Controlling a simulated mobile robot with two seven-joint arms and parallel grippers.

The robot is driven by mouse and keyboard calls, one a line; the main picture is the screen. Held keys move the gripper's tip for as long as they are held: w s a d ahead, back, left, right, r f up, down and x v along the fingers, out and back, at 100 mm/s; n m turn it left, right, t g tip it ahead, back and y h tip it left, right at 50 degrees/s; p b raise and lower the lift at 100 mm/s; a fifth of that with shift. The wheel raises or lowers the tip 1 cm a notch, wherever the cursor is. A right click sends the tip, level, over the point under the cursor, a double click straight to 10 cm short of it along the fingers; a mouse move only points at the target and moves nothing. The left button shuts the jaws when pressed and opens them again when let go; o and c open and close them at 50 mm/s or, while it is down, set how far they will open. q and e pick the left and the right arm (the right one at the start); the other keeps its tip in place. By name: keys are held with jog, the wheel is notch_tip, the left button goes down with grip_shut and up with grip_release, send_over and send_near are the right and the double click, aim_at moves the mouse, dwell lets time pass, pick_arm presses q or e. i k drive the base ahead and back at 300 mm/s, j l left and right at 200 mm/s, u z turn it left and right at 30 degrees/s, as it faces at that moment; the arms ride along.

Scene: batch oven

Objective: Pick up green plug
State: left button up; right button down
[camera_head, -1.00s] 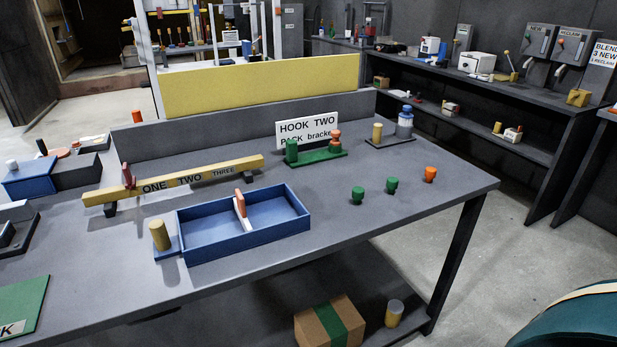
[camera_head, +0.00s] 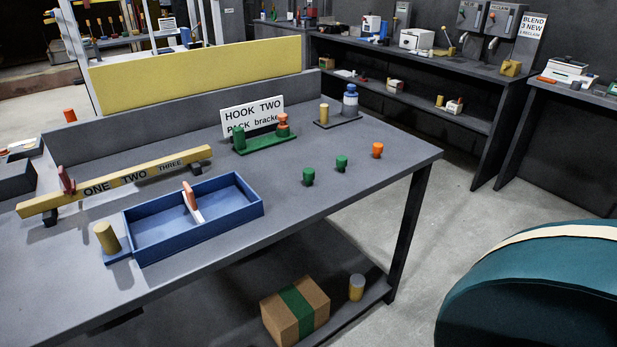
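Two small green plugs stand on the grey table near its right end: one green plug (camera_head: 308,177) nearer to me, and another green plug (camera_head: 341,163) just behind and right of it. An orange plug (camera_head: 377,150) stands further right in the same row. All three stand apart from one another. Neither of my grippers shows in the head view.
A blue divided tray (camera_head: 240,215) lies left of the plugs, with a yellow bar marked one, two, three behind it. A green stand (camera_head: 268,144) with a green and an orange piece sits before the "HOOK TWO" sign (camera_head: 252,115). The table around the plugs is clear.

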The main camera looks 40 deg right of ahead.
aim_at(307, 172)
jog(key=z, duration=1.1)
